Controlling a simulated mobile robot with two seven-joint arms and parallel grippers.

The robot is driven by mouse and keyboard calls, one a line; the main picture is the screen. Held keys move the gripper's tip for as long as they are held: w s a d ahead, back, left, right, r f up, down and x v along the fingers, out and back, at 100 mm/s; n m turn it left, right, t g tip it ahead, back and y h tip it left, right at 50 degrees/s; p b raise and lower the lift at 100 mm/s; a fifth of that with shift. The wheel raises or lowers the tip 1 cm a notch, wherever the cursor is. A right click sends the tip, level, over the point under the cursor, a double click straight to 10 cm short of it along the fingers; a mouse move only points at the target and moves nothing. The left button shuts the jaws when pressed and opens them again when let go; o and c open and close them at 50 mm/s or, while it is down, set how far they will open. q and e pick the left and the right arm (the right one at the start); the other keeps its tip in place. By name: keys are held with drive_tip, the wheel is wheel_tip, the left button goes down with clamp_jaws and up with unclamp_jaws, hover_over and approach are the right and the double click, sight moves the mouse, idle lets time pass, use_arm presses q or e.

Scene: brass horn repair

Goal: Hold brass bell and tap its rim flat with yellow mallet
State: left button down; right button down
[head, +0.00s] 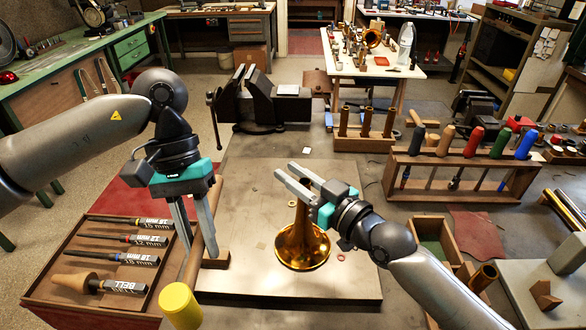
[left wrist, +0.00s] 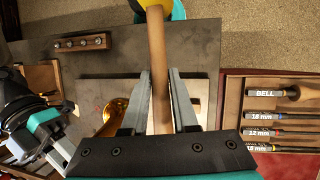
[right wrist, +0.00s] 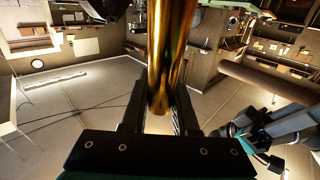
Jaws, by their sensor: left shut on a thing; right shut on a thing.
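The brass bell (head: 302,250) points flare-down over the grey bench plate in the head view. My right gripper (head: 289,176) is shut on its narrow tube, and the tube (right wrist: 172,50) stands between the fingers in the right wrist view. I cannot tell whether the rim touches the plate. My left gripper (head: 199,250) is shut on the wooden handle of the yellow mallet (head: 180,306). The handle (left wrist: 158,75) runs between the fingers in the left wrist view. The yellow head is at the near end, left of the bell and apart from it.
A tray (head: 52,300) with several labelled mandrels lies at the left. A vise (head: 262,105) stands behind the plate (head: 250,285). A wooden rack (head: 400,190) of coloured-handled tools stands at the right. The plate's middle is mostly clear.

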drive_tip(key=shift+f, duration=0.15)
idle(0.6)
drive_tip(key=c, duration=0.8)
unclamp_jaws()
clamp_jaws()
idle(0.8)
